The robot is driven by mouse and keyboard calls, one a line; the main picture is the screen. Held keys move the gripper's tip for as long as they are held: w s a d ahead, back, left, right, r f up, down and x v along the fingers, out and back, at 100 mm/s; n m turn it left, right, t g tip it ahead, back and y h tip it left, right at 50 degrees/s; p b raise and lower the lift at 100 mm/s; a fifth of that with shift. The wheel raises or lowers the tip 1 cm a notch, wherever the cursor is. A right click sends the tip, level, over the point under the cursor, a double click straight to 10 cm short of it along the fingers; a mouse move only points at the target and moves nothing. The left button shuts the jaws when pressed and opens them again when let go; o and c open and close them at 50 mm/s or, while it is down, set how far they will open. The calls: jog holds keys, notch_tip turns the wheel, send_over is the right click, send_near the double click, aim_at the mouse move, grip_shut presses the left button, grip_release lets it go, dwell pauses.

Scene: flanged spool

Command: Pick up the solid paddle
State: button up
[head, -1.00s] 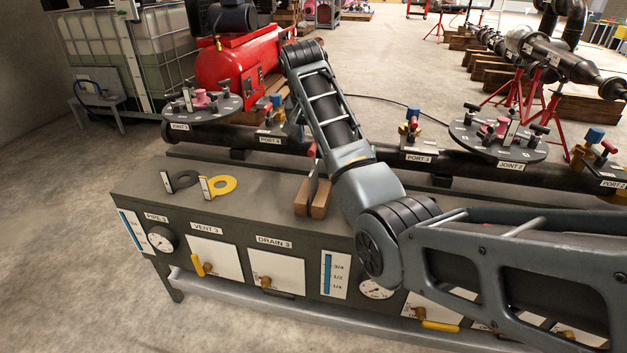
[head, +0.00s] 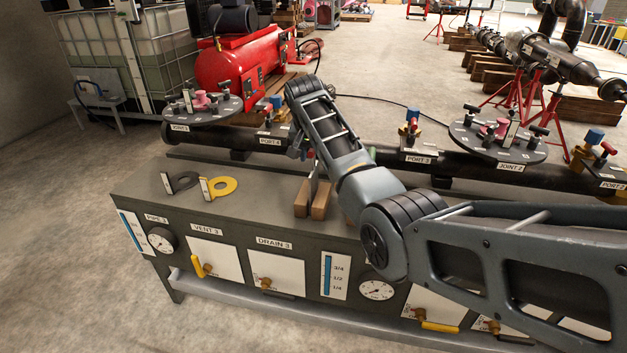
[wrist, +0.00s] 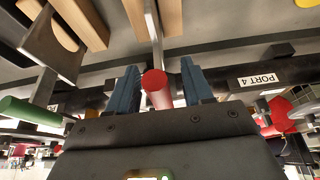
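Two handled plates stand upright in wooden blocks on the grey bench. One has a red handle (wrist: 157,90), and its thin grey plate (wrist: 154,28) is seen edge-on in the wrist view. The other has a green handle (wrist: 28,112) and a dark plate (wrist: 52,48) at the left. Its green handle also shows beside my arm in the head view (head: 371,152). I cannot tell which is the solid paddle. My gripper (wrist: 160,82) is open, with its blue fingers on either side of the red handle.
Wooden blocks (head: 312,200) hold the nearer plate on the bench (head: 250,205). A dark ring (head: 181,181) and a yellow ring (head: 221,187) lie to the left. The black pipe (head: 395,160) with PORT 4 (head: 271,141) runs behind the bench.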

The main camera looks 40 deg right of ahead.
grip_shut()
dwell(1.1)
jog(key=shift+r, duration=0.1)
